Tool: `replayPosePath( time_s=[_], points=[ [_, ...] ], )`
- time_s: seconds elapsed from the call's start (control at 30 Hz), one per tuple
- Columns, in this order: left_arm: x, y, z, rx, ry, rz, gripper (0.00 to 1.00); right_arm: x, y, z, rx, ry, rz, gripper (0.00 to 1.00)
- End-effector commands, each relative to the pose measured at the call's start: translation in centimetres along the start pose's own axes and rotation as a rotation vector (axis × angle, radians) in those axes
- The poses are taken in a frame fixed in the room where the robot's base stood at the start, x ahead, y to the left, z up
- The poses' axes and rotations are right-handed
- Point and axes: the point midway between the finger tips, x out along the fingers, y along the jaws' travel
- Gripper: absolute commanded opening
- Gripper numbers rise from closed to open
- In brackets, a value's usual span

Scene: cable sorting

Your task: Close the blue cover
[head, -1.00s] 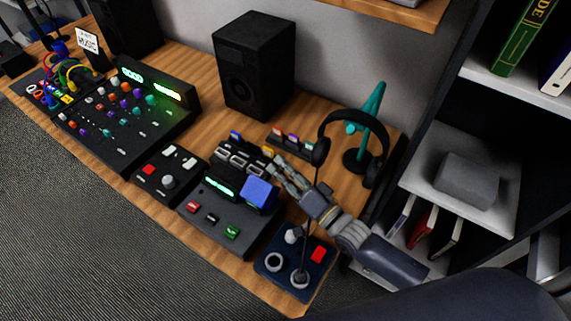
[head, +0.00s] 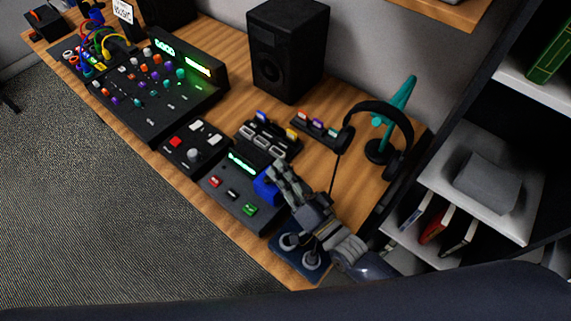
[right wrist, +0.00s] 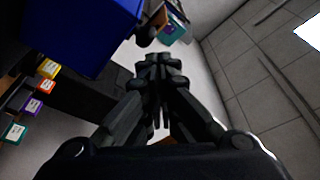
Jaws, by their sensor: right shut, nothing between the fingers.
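The blue cover (head: 264,189) is at the right end of the black console (head: 232,195) with a green display. Its right part is hidden behind my right gripper (head: 280,170). I cannot tell its exact tilt. My right gripper is shut and empty, and its fingers overlap the cover's right edge in the head view. In the right wrist view the cover (right wrist: 75,32) is large at upper left, and the shut fingertips (right wrist: 158,66) are just right of and below it. Contact is not clear. My left gripper is not in view.
A headphone stand (head: 393,110) with black headphones is at the right. A black speaker (head: 287,50) stands against the wall. A dark blue joystick panel (head: 286,266) is partly under my right arm. A mixer (head: 150,95) is at left, with a small button box (head: 192,150) between.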

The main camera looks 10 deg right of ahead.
Motion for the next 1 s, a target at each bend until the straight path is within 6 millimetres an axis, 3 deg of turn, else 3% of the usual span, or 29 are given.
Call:
replayPosePath(
  time_s=[0.73, 1.0],
  points=[
    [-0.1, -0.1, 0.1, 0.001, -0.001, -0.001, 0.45, -0.1, -0.3, 0.6, 0.0, 0.0, 0.0, 0.0],
    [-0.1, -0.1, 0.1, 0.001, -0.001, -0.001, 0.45, 0.3, -2.1, -1.1, 0.001, 0.002, -0.002, 0.0]
  ],
)
